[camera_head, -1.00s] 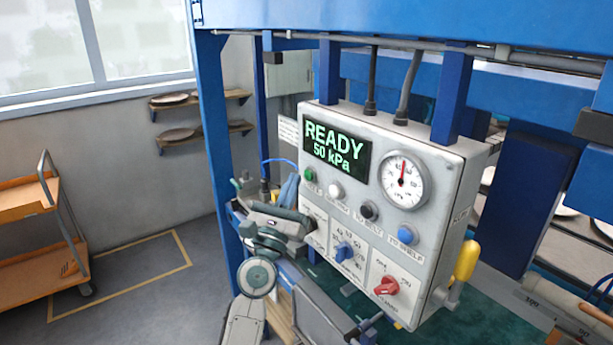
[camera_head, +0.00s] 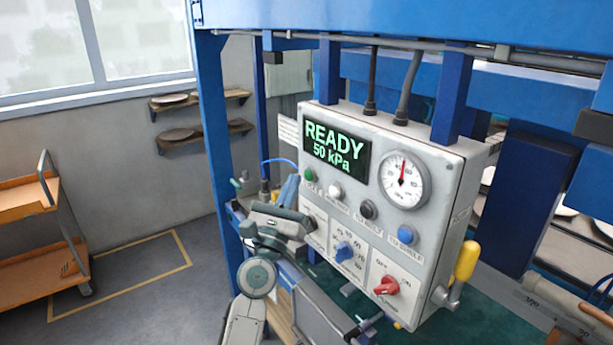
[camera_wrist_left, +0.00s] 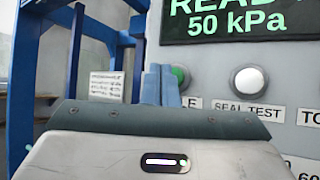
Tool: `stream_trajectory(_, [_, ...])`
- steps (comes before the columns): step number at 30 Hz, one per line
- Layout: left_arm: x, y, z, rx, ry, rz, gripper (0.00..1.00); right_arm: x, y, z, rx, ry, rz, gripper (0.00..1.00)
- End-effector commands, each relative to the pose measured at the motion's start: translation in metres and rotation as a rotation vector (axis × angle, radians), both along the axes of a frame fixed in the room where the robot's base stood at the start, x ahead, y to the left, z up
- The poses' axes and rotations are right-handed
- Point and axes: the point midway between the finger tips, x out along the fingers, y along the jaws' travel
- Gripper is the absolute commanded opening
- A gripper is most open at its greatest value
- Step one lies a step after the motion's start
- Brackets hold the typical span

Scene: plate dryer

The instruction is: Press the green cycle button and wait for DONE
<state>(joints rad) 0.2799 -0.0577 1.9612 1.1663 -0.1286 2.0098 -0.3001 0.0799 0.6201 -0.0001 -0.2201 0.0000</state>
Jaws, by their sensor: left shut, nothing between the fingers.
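The grey control box carries a display (camera_head: 337,143) reading READY and 50 kPa in green. The green cycle button (camera_head: 309,174) is below the display's left end; its label is partly covered in the wrist view. In the left wrist view the shut fingertips (camera_wrist_left: 160,72) point up beside the green button (camera_wrist_left: 180,77). I cannot tell how far they are from the panel. My right gripper is not in view.
White (camera_head: 335,190), black (camera_head: 368,209) and blue (camera_head: 407,234) buttons sit in line with the green one. Below are a blue knob (camera_head: 344,251) and a red knob (camera_head: 386,286). A gauge (camera_head: 404,180) and a yellow-handled lever (camera_head: 467,262) are to the right. A blue post (camera_head: 218,170) stands left.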

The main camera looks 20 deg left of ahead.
Motion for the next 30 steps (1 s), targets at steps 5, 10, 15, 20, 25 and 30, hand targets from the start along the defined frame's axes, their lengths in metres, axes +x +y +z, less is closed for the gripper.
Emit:
stream_trajectory(5, [0.003, -0.0023, 0.0001, -0.001, -0.001, -0.001, 0.0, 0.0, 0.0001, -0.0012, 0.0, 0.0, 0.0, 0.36])
stream_trajectory(10, [0.0065, -0.0054, 0.0005, -0.002, -0.001, -0.001, 0.0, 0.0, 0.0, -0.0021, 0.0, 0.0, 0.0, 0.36])
stream_trajectory(15, [0.0065, -0.0053, 0.0005, -0.001, 0.0, -0.001, 0.0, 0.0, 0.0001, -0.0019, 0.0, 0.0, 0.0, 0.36])
stream_trajectory(20, [0.0068, -0.0054, 0.0003, 0.0, 0.0, 0.0, 0.0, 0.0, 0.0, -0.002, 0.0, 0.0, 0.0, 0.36])
stream_trajectory(25, [0.0079, -0.0063, 0.0001, 0.0, 0.0, 0.0, 0.0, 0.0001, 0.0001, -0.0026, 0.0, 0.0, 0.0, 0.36])
stream_trajectory(30, [0.0096, -0.0075, 0.0, 0.0, 0.0, 0.0, 0.0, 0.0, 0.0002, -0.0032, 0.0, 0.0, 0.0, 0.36])
